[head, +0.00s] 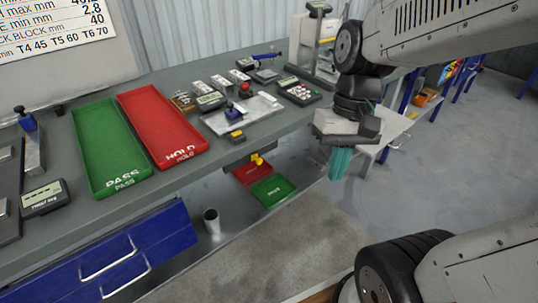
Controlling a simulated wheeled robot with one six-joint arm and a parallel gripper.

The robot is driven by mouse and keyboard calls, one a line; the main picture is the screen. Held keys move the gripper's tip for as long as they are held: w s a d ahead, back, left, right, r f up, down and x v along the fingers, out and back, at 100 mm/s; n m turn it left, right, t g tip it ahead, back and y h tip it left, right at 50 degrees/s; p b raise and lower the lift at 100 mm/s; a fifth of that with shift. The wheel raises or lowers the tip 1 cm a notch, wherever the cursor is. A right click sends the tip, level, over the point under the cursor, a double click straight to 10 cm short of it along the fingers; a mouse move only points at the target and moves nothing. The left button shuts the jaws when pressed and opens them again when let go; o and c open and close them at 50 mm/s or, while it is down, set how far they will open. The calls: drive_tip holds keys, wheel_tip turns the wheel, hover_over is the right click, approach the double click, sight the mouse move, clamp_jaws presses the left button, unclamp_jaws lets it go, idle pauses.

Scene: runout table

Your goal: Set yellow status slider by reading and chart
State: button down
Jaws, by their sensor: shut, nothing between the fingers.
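A yellow slider knob (257,159) shows below the table's front edge, just above a small red panel (251,174) and a green panel (272,190) with lettering too small to read. My gripper (341,163), with teal fingers pointing down, is shut and empty, to the right of the slider and apart from it.
The grey table (75,215) holds a green PASS tray (108,147), a red HOLD tray (160,125) and several gauges and blocks around a metal plate (242,115). A blue drawer unit (110,260) and a cup (212,222) are below. Floor at right is open.

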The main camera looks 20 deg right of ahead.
drive_tip(key=w+f+m+y, duration=0.1)
drive_tip(key=w+f+y, duration=0.3)
drive_tip(key=w+f, duration=0.1)
drive_tip(key=n+t+y, duration=0.2)
drive_tip(key=t+y, duration=0.2)
drive_tip(key=t, duration=0.6)
approach(257, 157)
drive_tip(key=x, duration=0.4)
drive_tip(key=shift+s+a+r, duration=0.1)
drive_tip(key=shift+a+r, duration=0.05)
drive_tip(key=shift+a, duration=0.2)
